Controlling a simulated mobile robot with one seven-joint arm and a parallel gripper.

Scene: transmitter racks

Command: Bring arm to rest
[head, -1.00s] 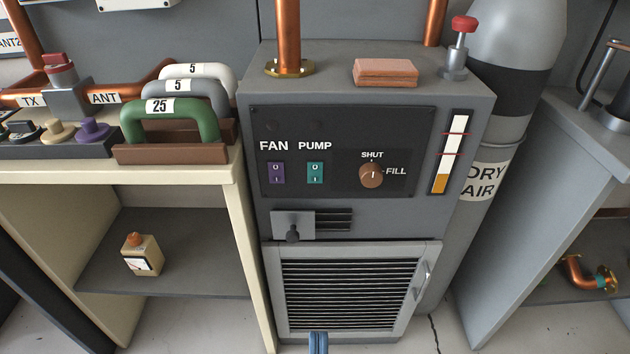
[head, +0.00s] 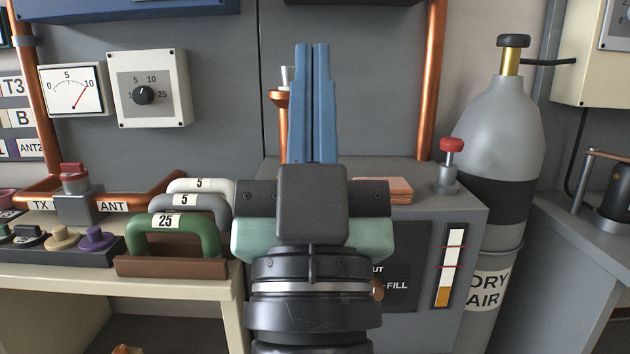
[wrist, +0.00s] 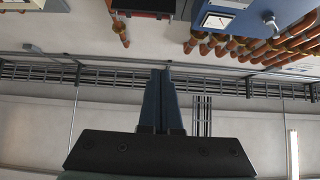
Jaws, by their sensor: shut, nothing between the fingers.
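My gripper (head: 313,50) stands upright in the middle of the head view, its two blue fingers pointing up and pressed together with nothing between them. It is in front of the grey cabinet (head: 470,200) and hides most of the cabinet's front panel, including the fan and pump switches. In the wrist view my gripper (wrist: 161,72) also shows shut and empty, pointing toward a pale surface with dark ladder-like racks (wrist: 100,72) and copper pipes. The fingers appear to touch nothing.
Left of my arm, green (head: 172,232), grey and white handled blocks stand on a cream bench (head: 195,281). A pinkish block (head: 390,188) and a red-topped valve (head: 451,146) are on the cabinet. A grey dry-air cylinder (head: 497,130) stands right. A copper pipe (head: 432,80) rises behind.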

